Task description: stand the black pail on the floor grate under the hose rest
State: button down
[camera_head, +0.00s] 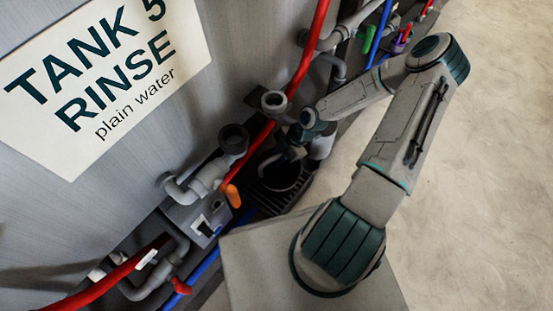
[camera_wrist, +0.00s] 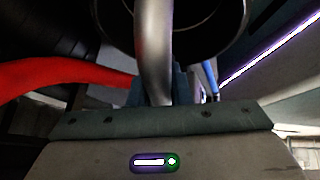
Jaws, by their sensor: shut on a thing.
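The black pail (camera_head: 287,181) is in the head view, upright as far as I can tell, at the dark slatted floor grate (camera_head: 262,200) beside the tank. I cannot tell whether its base touches the grate. My gripper (camera_head: 294,151) is above the pail, shut on its handle. In the wrist view the grey curved handle (camera_wrist: 153,45) runs between the fingers (camera_wrist: 155,90), and the pail's dark round rim (camera_wrist: 245,30) is beyond. A grey ring-topped fitting (camera_head: 275,102) above the grate may be the hose rest; I cannot tell for sure.
A grey tank wall with a "TANK 5 RINSE" sign (camera_head: 100,75) stands at left. A red hose (camera_head: 300,70), grey pipes (camera_head: 205,175), an orange handle (camera_head: 232,195) and a control box (camera_head: 203,222) crowd around the grate. Open floor (camera_head: 470,170) lies to the right.

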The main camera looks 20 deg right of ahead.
jog(key=shift+f, duration=0.1)
jog(key=c, duration=1.3)
grip_release()
jog(key=shift+c, duration=0.2)
